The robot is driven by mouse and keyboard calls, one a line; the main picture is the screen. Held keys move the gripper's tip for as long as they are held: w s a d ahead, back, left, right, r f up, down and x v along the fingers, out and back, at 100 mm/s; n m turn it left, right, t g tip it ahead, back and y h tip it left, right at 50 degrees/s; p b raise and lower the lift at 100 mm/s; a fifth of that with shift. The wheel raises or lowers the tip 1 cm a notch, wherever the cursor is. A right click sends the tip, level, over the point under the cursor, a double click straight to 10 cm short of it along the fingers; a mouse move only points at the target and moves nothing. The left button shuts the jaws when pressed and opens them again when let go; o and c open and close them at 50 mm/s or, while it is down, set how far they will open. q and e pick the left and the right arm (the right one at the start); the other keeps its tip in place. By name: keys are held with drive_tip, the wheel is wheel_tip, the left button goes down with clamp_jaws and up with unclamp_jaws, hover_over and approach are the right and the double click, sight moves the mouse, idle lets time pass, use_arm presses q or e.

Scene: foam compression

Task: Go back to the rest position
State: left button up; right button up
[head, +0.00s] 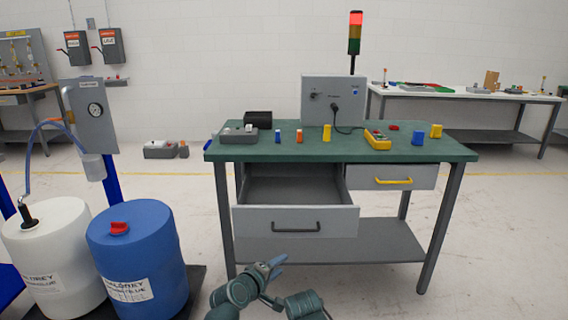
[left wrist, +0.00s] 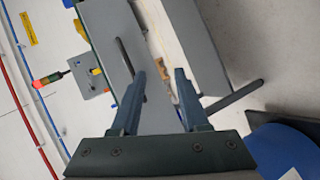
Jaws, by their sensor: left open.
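My left gripper (head: 277,264) is low at the bottom centre of the head view, in front of the workbench and below the open drawer's front. Its two fingers also show in the left wrist view (left wrist: 160,74), spread apart with nothing between them. The drawer (head: 268,218) on the left of the bench is pulled out and looks empty inside. Its dark handle (head: 296,228) is free, with the gripper below and apart from it. Part of my other arm shows at the bottom edge, but its gripper is out of frame.
The green-topped workbench (head: 270,152) bears a grey control box (head: 320,92) and several small coloured parts. A second drawer (head: 365,178) is shut. A blue drum (head: 140,250) and a white drum (head: 50,250) stand at left. The floor to the right is clear.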

use_arm(q)
drive_tip(key=s+a+f+m+g+y, duration=0.7)
drive_tip(key=s+a+f+m+g, duration=0.35)
drive_tip(key=s+a+f, duration=0.4)
drive_tip(key=s+d+r+m+p, duration=0.1)
drive_tip(key=s+d+r+p, duration=0.1)
drive_tip(key=r+p, duration=0.6)
drive_tip(key=s+d+r+m+g+p, duration=0.1)
drive_tip(key=s+d+r+p, duration=0.1)
drive_tip(key=d+r+p, duration=0.3)
drive_tip(key=s+d+r+m+p, duration=0.1)
drive_tip(key=s+d+r+p, duration=0.1)
drive_tip(key=r+p, duration=1)
drive_tip(key=shift+d+r+y, duration=0.4)
drive_tip(key=shift+d+r, duration=0.05)
drive_tip(key=shift+d, duration=0.3)
